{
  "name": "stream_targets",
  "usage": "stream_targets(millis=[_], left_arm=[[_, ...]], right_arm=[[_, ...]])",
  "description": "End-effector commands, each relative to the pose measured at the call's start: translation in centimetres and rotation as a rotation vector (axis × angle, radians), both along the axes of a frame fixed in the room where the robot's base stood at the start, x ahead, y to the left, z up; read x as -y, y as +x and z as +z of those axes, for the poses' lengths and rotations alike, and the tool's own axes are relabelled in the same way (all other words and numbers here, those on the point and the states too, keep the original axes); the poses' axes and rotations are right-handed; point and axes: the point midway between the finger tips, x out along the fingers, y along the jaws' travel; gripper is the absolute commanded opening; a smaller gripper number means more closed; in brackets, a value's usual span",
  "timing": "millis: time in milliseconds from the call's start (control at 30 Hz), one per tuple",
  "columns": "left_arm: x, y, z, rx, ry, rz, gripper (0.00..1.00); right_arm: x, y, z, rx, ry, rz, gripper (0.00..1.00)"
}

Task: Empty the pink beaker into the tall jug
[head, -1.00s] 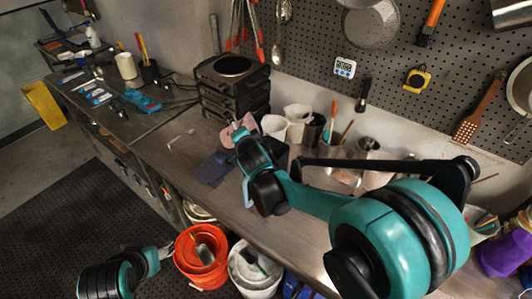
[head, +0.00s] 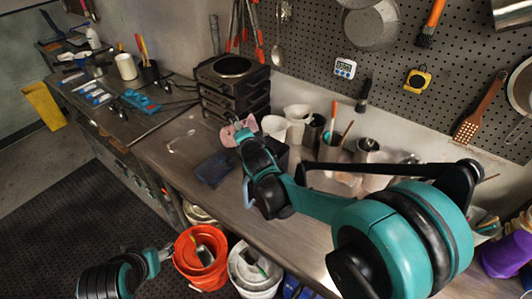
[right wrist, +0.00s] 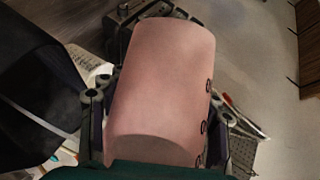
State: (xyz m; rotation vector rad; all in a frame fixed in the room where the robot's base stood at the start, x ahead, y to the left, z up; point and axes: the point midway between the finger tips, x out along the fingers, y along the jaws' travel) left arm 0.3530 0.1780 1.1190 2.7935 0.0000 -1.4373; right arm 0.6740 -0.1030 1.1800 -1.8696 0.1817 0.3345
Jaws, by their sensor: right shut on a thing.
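The pink beaker (head: 229,136) is in my right gripper (head: 238,126), above the bench in front of the black stacked unit. In the right wrist view the beaker (right wrist: 160,85) fills the middle, with the fingers of my right gripper (right wrist: 155,130) on both sides of it. Its mouth and contents cannot be made out. Two pale jugs stand to the right of the gripper: a taller-looking one (head: 298,114) at the back and another (head: 275,127) partly hidden by my arm. My left gripper (head: 162,251) is low beside the orange bucket, its fingers too unclear to read.
An orange bucket (head: 185,262) and a white bucket (head: 240,275) stand below the bench edge. A black stacked unit (head: 232,90) stands behind the beaker. Utensil cups (head: 333,140) crowd the back right. A dark blue item (head: 214,168) lies on the bench, with bare metal around it.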

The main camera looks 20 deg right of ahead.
Motion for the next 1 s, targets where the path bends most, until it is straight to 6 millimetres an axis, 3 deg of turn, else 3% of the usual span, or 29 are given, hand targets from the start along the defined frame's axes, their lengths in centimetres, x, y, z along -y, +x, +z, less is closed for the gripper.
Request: stream_targets(millis=[1000], left_arm=[[0.00,0.00,-0.02,0.000,0.000,0.000,0.55]], right_arm=[[0.07,-0.04,0.59,0.031,0.082,-0.001,0.23]])
